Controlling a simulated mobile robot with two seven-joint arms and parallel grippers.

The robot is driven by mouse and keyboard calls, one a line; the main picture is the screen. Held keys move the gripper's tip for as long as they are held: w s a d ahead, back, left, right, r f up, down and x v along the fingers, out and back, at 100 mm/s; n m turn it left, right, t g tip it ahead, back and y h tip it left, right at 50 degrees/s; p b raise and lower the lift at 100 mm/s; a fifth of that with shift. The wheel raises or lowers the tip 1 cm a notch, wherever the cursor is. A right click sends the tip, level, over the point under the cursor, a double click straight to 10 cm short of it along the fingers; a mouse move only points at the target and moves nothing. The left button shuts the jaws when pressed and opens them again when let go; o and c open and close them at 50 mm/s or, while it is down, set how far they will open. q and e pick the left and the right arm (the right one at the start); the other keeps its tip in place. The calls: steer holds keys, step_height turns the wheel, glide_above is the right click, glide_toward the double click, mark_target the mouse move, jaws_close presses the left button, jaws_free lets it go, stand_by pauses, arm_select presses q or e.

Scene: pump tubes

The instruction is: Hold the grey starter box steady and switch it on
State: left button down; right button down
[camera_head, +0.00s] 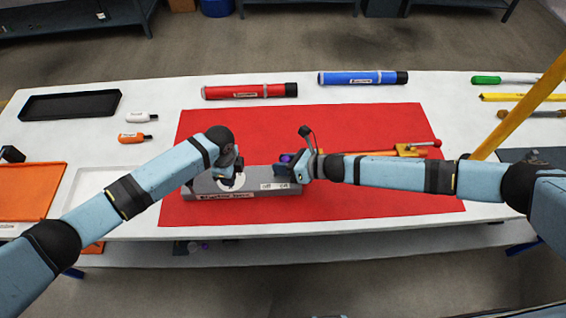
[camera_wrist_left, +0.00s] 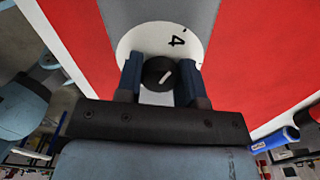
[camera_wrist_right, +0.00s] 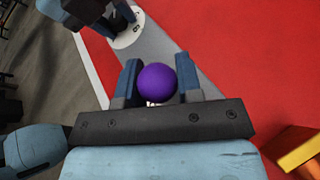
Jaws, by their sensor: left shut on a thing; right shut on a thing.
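The grey starter box (camera_head: 250,188) lies on the red mat (camera_head: 345,204), with a label on its front and small labels on top near its right end. A white dial plate with markings (camera_wrist_left: 128,42) and a black knob (camera_wrist_left: 158,72) with a white line are on the box. My left gripper (camera_wrist_left: 160,82) is shut on the black knob. A purple ball knob (camera_wrist_right: 157,82) is at the right end of the box; it also shows in the head view (camera_head: 286,157). My right gripper (camera_wrist_right: 160,85) is shut on the purple ball. The ball's stem is hidden.
Behind the mat lie a red tube (camera_head: 249,91) and a blue tube (camera_head: 362,78). A black tray (camera_head: 70,105) and two small bottles are at the left. A red and orange tool (camera_head: 405,150) lies behind my right arm. A yellow pole (camera_head: 519,109) crosses the right side.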

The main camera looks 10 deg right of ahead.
steer(key=c, duration=0.8)
jaws_free()
steer(key=shift+c, duration=0.2)
steer(key=v, duration=1.2)
arm_select(q)
steer(key=c, duration=0.7)
jaws_free()
steer(key=shift+o, duration=0.2)
steer(key=shift+r, duration=0.1)
